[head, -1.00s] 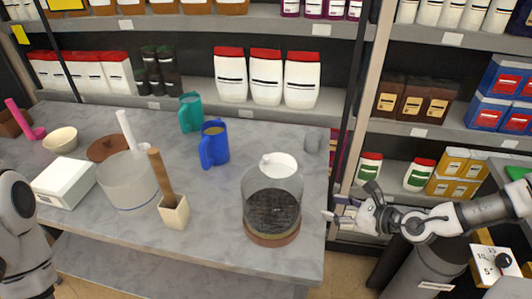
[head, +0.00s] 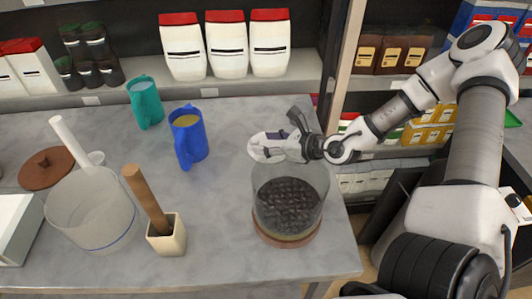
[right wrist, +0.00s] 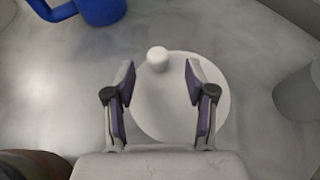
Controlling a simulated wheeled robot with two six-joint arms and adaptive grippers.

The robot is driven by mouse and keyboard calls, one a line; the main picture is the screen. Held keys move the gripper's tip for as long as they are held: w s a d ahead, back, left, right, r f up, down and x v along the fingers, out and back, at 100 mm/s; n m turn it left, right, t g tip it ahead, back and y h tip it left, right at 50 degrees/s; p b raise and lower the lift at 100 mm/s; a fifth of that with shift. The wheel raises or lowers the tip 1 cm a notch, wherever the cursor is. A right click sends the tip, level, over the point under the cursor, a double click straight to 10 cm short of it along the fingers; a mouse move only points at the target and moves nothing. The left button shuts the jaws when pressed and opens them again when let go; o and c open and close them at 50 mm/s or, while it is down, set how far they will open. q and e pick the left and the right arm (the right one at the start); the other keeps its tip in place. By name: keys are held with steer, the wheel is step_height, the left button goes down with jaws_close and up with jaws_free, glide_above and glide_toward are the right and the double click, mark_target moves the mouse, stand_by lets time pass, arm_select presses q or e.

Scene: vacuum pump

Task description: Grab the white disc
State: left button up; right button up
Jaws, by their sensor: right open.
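The white disc (head: 255,147) has a small knob and appears to lie on the table behind the glass jar, partly covered by my right gripper. In the right wrist view the disc (right wrist: 178,110) lies flat below the gripper, its knob off-centre toward the far side. My right gripper (head: 280,147) is open; in the right wrist view its two fingers (right wrist: 160,78) appear on either side of the disc's middle, with nothing held. I cannot tell how high the fingertips are above it. My left gripper is not in view.
The glass jar (head: 290,205) with dark contents stands close in front. A blue mug (head: 188,138) and a teal mug (head: 146,102) stand to the left. A grey cup (right wrist: 300,95) is right of the disc in the wrist view. A wooden-handled pestle stands in a beige mortar (head: 166,238).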

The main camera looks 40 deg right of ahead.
mark_target(259, 143)
steer(key=b+x, duration=0.1)
steer(key=x, duration=0.2)
steer(key=shift+a+f, duration=0.15)
steer(key=shift+a, duration=0.05)
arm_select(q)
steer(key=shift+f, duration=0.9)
arm_select(e)
steer(key=shift+s, duration=0.1)
jaws_close()
